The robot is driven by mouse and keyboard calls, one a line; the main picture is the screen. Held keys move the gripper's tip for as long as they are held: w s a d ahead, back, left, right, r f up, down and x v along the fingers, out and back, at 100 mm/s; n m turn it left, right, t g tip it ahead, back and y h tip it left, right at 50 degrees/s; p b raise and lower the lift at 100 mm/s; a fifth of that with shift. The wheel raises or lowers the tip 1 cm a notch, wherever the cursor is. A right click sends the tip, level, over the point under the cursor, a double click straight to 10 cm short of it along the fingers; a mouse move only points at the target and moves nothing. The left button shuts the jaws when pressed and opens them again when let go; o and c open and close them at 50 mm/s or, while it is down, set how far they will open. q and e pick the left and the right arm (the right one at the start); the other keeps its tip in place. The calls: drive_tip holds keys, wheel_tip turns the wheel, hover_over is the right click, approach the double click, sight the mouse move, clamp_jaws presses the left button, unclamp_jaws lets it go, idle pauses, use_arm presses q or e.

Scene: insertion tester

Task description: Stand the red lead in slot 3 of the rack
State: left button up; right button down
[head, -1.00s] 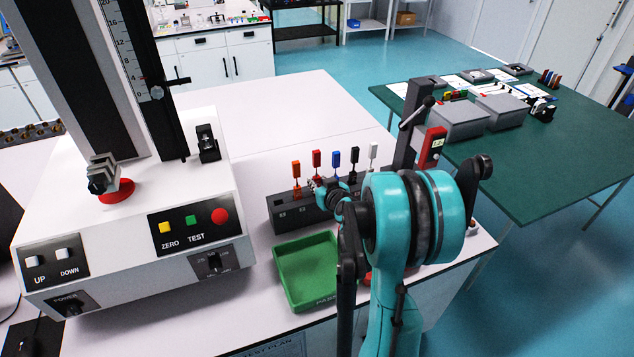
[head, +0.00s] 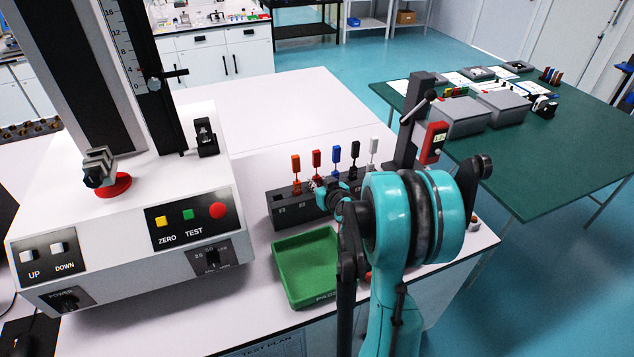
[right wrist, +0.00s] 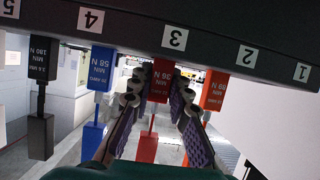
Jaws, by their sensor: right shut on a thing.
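The red lead (head: 316,158) stands upright at the dark rack (head: 283,214), between an orange lead and a blue lead. In the right wrist view, which shows the scene upside down, the red lead (right wrist: 148,148) meets the rack (right wrist: 215,40) at the label 3. My right gripper (right wrist: 159,88) is shut on the lower block of the red lead, one finger on each side. I cannot tell how deep its lower end sits in the slot. In the head view my right gripper (head: 326,188) partly hides the rack and the lead's lower part. My left gripper is not in view.
The orange lead (head: 296,163) and blue lead (head: 336,154) stand close on either side. A black lead (head: 354,150) and white lead (head: 373,147) stand farther right. A green tray (head: 305,265) lies in front of the rack; the white tester (head: 130,245) stands left.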

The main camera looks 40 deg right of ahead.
drive_tip(key=c, duration=1.3)
unclamp_jaws()
drive_tip(key=shift+c, duration=0.2)
drive_tip(key=v, duration=1.2)
drive_tip(key=shift+r, duration=0.1)
drive_tip(key=a+n+g+y, duration=0.2)
drive_tip(key=a+y, duration=0.2)
drive_tip(key=a, duration=1.1)
drive_tip(key=s+a+f+n+g, duration=0.1)
drive_tip(key=s+a+g, duration=0.3)
drive_tip(key=s+a, duration=0.6)
drive_tip(key=shift+s+a+f+n, duration=0.2)
drive_tip(key=shift+a+f+n, duration=0.15)
drive_tip(key=shift+a, duration=0.35)
